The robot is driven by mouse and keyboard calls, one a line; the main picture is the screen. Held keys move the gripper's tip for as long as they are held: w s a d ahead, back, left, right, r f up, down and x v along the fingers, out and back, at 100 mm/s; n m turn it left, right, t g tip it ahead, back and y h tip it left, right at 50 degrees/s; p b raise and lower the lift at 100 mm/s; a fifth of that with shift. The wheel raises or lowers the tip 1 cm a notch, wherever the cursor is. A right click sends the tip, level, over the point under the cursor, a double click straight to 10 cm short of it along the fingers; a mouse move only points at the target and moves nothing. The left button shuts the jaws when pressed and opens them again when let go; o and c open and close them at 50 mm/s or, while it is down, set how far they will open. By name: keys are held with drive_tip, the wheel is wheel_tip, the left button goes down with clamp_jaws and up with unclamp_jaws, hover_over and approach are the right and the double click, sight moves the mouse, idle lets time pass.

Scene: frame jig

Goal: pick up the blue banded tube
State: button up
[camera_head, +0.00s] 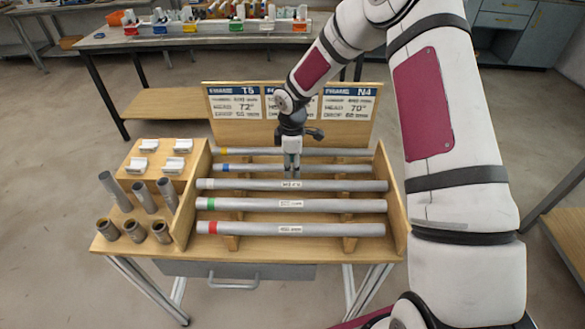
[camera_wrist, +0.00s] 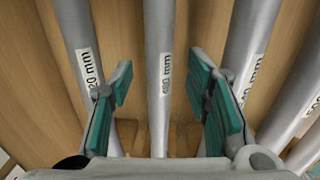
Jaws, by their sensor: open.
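The blue banded tube (camera_head: 250,168) is grey with a blue band near its left end. It lies level in the wooden rack, second from the back. My gripper (camera_head: 292,172) points down over its middle and hides part of it. In the wrist view my gripper (camera_wrist: 172,88) is open, with one teal-padded finger on each side of a grey tube (camera_wrist: 159,55) with a printed label. This appears to be the blue banded tube, but no band shows there. I cannot tell whether the fingers touch it.
The yellow banded tube (camera_head: 250,152) lies behind; white (camera_head: 240,185), green (camera_head: 250,204) and red (camera_head: 255,229) banded tubes lie in front. A sign board (camera_head: 345,118) stands behind the rack. Short upright tubes (camera_head: 143,197) and white clips (camera_head: 148,145) are at left.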

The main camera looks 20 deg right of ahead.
drive_tip(key=shift+f, duration=0.25)
clamp_jaws()
drive_tip(key=shift+w, duration=0.1)
drive_tip(key=shift+r, duration=0.1)
